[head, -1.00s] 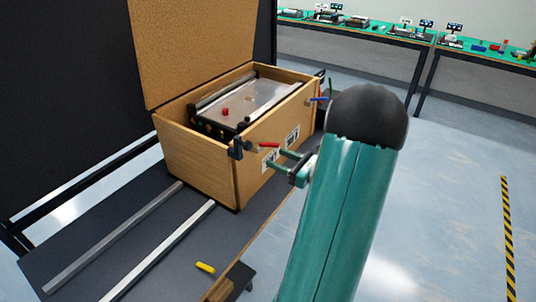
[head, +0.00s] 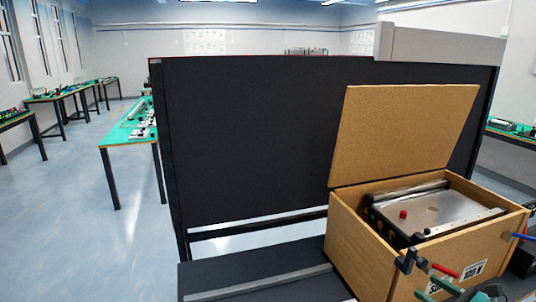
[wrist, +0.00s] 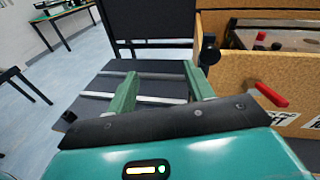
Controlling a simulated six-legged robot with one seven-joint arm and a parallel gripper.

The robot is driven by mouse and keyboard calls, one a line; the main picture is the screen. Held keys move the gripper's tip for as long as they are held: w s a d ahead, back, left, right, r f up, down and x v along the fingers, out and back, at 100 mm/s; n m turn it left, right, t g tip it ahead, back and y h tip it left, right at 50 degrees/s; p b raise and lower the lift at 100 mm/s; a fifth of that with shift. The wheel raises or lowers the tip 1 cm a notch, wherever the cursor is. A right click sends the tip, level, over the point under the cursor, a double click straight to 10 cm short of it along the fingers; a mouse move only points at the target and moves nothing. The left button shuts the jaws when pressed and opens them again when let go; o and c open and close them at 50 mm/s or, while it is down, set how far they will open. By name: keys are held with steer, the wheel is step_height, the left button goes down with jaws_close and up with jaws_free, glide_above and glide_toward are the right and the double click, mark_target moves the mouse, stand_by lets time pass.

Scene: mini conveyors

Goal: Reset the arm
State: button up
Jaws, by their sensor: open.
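My gripper (wrist: 160,85) shows in the wrist view with its two green fingers spread apart and nothing between them. In the head view my gripper (head: 428,281) is at the bottom right, in front of the near side of an open wooden box (head: 357,252). A red handle (wrist: 271,95) is to the right of the fingers in the wrist view, by the box wall. A black latch part (wrist: 209,50) is just beyond the right finger. Most of my arm is out of the head view.
The box has a raised lid (head: 405,135) and holds a metal-topped conveyor unit (head: 440,208) with a red knob. It stands on a dark bench with metal rails (head: 260,285). A black panel (head: 250,140) stands behind. Green-topped tables (head: 128,128) and open floor are at left.

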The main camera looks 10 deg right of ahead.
steer(key=w+a+r+n+g+y, duration=0.15)
steer(key=a+n+g, duration=0.45)
steer(key=a, duration=0.6)
steer(key=s+a+r+n+g+y, duration=0.15)
steer(key=a+n+g, duration=0.25)
steer(key=a+n, duration=0.6)
steer(key=s+a+r+n+h, duration=0.3)
steer(key=s+a+n+h, duration=0.1)
steer(key=a+n, duration=0.2)
steer(key=s+a+r+n+h, duration=0.3)
steer(key=a+n, duration=0.3)
steer(key=n, duration=0.3)
steer(key=shift+s+a+r+h, duration=0.3)
steer(key=shift+s+h, duration=0.1)
steer(key=shift+h, duration=0.1)
